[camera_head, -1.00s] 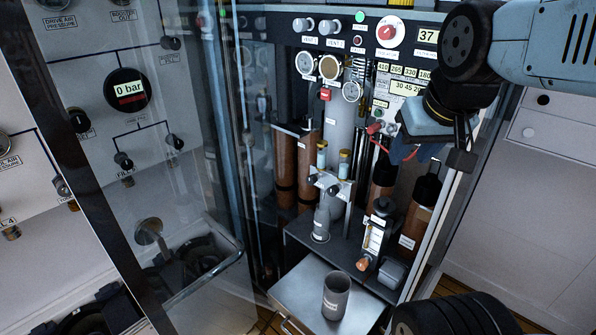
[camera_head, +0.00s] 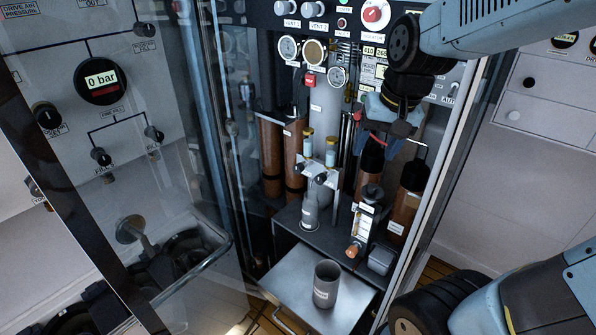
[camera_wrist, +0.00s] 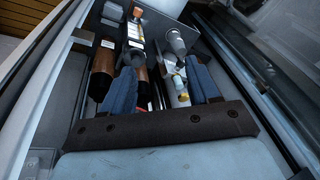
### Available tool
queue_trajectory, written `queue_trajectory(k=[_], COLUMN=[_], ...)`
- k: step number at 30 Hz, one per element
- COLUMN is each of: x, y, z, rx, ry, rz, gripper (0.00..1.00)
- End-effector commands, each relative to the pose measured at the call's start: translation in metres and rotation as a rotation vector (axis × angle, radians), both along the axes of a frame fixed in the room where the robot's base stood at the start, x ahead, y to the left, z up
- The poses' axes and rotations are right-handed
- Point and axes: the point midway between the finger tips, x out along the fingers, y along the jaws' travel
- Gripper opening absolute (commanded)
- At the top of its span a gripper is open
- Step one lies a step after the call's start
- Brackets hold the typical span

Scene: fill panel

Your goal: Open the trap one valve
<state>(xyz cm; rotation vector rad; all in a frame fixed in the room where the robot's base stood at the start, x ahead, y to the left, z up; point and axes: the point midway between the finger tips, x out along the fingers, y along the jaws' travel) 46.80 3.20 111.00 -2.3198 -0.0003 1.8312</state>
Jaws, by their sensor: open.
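Small dark knobs (camera_head: 322,178) sit at the bracket's front, below the vials. I cannot read which one is trap one. My gripper (camera_head: 380,140) is inside the cabinet opening, to the right of the vials and apart from them. In the wrist view my gripper (camera_wrist: 163,80) has its two blue fingers spread wide with nothing held. The vials (camera_wrist: 179,86) show beyond the fingers, near the right one.
A glass door (camera_head: 190,180) with a handle stands open at left. Brown cylinders (camera_head: 271,155) flank the bracket. A grey beaker (camera_head: 327,283) sits on the pulled-out tray (camera_head: 285,280). The cabinet's right frame (camera_head: 450,165) is close to my arm.

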Motion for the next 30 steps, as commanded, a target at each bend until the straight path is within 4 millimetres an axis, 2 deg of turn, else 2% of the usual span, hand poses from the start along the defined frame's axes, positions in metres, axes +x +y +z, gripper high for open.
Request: queue_trajectory(k=[1, 6, 12, 21, 30], x=[0.008, 0.030, 0.050, 0.070, 0.080], y=[0.005, 0.018, 0.034, 0.055, 0.068], z=[-0.012, -0.046, -0.090, -0.158, -0.222], rx=[0.004, 0.005, -0.028, -0.135, -0.298], ry=[0.038, 0.133, 0.236, 0.348, 0.390], rz=[-0.009, -0.061, -0.127, -0.237, -0.346], gripper=[0.60, 0.60, 0.60, 0.60, 0.60])
